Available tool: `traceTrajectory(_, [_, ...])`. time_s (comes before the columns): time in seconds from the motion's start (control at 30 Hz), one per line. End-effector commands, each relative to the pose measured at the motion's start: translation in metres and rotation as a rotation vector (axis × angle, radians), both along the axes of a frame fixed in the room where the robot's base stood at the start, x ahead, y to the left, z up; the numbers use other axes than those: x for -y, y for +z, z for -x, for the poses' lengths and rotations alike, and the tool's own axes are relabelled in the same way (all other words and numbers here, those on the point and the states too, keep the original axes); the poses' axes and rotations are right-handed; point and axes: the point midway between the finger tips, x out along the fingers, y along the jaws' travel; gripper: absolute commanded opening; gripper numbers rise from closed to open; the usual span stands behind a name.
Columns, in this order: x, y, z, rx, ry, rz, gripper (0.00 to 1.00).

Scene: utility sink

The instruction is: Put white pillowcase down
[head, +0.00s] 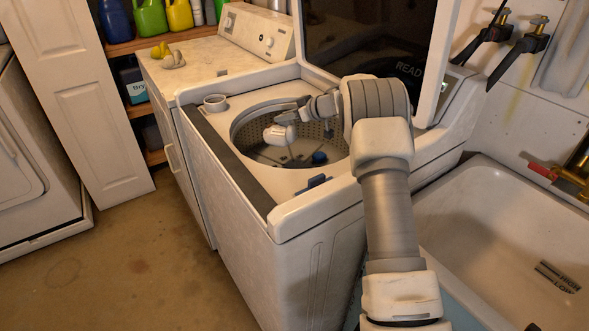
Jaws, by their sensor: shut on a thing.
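My gripper (287,117) reaches from the right over the open tub of the top-loading washing machine (235,187). It is shut on a small, bunched white cloth, the white pillowcase (279,134). The cloth hangs just below the fingers, over the tub opening, and looks clear of the tub floor. The fingertips are small and partly hidden by the gripper body and the cloth.
The washer's lid (369,62) stands open behind the tub. A blue item (319,157) lies inside the tub. A second machine (200,66), with a yellow item (160,52) on top, stands to the left. A utility sink (490,205) is at right.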

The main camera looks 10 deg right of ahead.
Motion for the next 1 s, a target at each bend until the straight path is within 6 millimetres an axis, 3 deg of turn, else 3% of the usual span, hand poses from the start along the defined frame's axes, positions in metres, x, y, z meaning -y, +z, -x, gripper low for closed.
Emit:
traceTrajectory(0.2, [0.001,-0.037,0.000,-0.003,-0.001,-0.002,0.00])
traceTrajectory(0.43, [0.000,-0.061,0.000,-0.002,-0.001,-0.001,0.00])
traceTrajectory(0.63, [0.001,-0.094,0.000,-0.002,-0.002,-0.003,0.00])
traceTrajectory(1.0, [0.000,-0.098,0.000,-0.001,-0.001,-0.001,0.00])
